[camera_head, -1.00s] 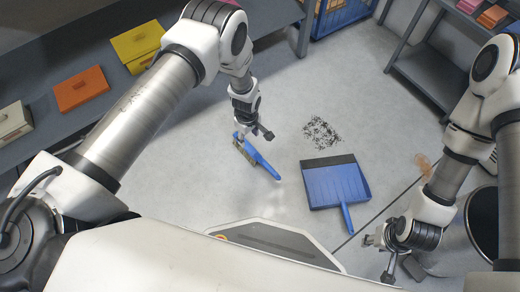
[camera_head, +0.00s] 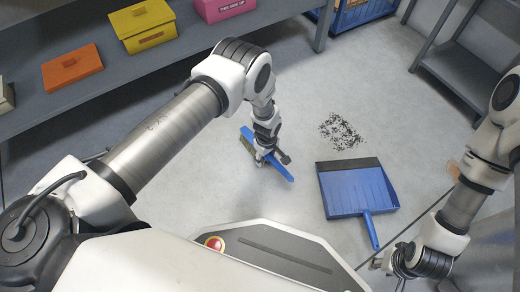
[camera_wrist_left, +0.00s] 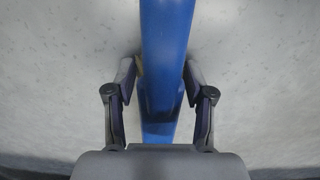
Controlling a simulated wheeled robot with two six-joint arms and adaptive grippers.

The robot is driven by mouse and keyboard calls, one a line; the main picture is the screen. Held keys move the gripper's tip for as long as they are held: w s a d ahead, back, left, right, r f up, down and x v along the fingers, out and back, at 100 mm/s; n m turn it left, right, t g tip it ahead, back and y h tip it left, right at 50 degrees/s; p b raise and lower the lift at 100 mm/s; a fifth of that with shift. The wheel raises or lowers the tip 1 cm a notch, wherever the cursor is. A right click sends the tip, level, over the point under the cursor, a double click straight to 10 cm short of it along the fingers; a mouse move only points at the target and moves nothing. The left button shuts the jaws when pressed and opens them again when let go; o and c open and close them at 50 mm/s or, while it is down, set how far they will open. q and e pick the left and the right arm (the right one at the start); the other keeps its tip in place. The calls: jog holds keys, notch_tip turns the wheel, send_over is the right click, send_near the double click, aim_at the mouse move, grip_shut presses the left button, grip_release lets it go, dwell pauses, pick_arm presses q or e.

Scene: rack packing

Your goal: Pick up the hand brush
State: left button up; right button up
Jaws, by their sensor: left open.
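The blue hand brush (camera_head: 279,170) lies on the grey floor, left of the dustpan. My left gripper (camera_head: 271,159) is down at the brush from above and hides part of it. In the left wrist view the blue handle (camera_wrist_left: 166,50) runs between the two open fingers of my left gripper (camera_wrist_left: 158,92), with a gap showing on at least one side. My right gripper (camera_head: 382,266) is at the lower right in the head view, away from the brush; I cannot tell its opening.
A blue dustpan (camera_head: 350,192) lies right of the brush, with a patch of dark debris (camera_head: 341,131) behind it. A shelf with orange (camera_head: 72,70), yellow (camera_head: 144,27) and pink boxes (camera_head: 222,9) runs along the left. Another rack (camera_head: 468,62) stands at the right.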

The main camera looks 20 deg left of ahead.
pick_arm(q)
jog(key=shift+r, duration=0.1)
grip_shut()
